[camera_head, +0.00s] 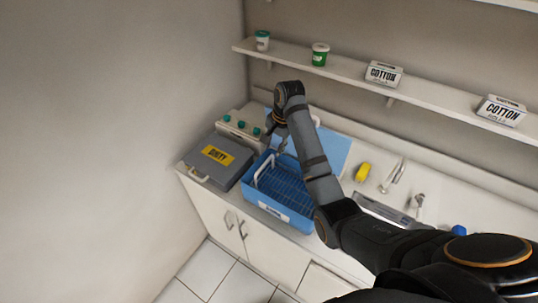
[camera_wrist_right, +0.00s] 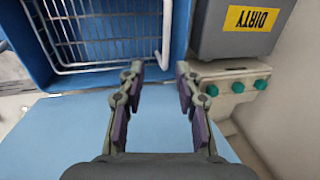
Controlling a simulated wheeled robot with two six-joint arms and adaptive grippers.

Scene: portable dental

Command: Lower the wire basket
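The wire basket (camera_head: 284,186) sits within the blue tub (camera_head: 290,217) on the counter. Its white handle (camera_head: 264,166) stands up at the left side. In the right wrist view the basket's wire mesh (camera_wrist_right: 105,25) and the white handle's bar (camera_wrist_right: 100,68) show beyond my fingers. My right gripper (camera_head: 281,147) is above the tub's back left part. In the right wrist view it is open (camera_wrist_right: 158,82), with a corner of the handle showing between the fingertips; I cannot tell whether they touch it. My arm hides the tub's right side. My left gripper is not in view.
A grey box labelled DIRTY (camera_head: 217,160) stands left of the tub. A unit with green knobs (camera_head: 241,127) is behind it. A blue mat (camera_head: 335,147) lies behind the tub. A yellow item (camera_head: 362,172) and metal tools (camera_head: 392,177) lie right. A shelf (camera_head: 345,75) runs above.

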